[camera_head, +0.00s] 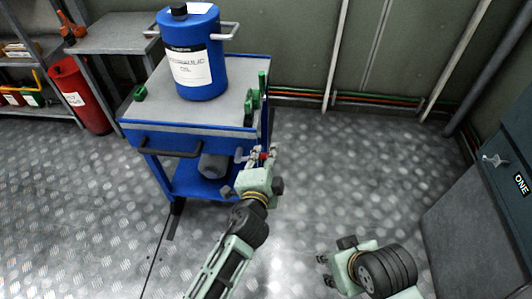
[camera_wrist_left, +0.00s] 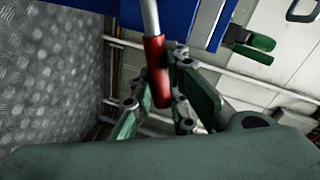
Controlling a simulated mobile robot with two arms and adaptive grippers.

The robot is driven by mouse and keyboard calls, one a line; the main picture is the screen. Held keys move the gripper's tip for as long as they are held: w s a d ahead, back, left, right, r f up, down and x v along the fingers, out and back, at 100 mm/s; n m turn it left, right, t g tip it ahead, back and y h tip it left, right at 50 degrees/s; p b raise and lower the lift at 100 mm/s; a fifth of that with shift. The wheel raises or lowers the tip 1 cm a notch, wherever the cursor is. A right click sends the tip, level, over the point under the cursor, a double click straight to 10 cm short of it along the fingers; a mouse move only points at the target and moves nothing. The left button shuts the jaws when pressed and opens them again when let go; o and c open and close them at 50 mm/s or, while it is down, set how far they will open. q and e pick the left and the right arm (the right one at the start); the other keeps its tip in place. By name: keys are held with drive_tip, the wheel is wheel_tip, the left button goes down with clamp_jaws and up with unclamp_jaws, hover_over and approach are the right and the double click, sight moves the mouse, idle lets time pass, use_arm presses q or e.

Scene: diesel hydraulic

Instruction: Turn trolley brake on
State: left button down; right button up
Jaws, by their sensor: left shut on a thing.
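The blue trolley (camera_head: 188,137) stands left of centre in the head view. A thin grey lever with a red grip (camera_wrist_left: 156,72) comes down from it in the left wrist view; the red grip shows small in the head view (camera_head: 263,156). My left gripper (camera_head: 262,157) is at the trolley's right side, its fingers shut on the red grip, and the wrist view shows the green fingers around it (camera_wrist_left: 160,95). My right gripper (camera_head: 324,268) is low at the right, apart from the trolley, with its fingers spread and nothing between them.
A blue canister (camera_head: 205,75) stands on the trolley top, with green clamps (camera_head: 250,107) by the edge. A grey-blue cabinet (camera_head: 470,225) stands at the right. The floor between trolley and cabinet is clear.

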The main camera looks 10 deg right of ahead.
use_arm(q)
drive_tip(key=shift+f, duration=0.15)
drive_tip(key=c, duration=1.7)
unclamp_jaws()
drive_tip(key=shift+c, duration=0.2)
drive_tip(key=shift+o, duration=0.3)
drive_tip(key=v, duration=1.2)
drive_tip(key=shift+d, duration=0.1)
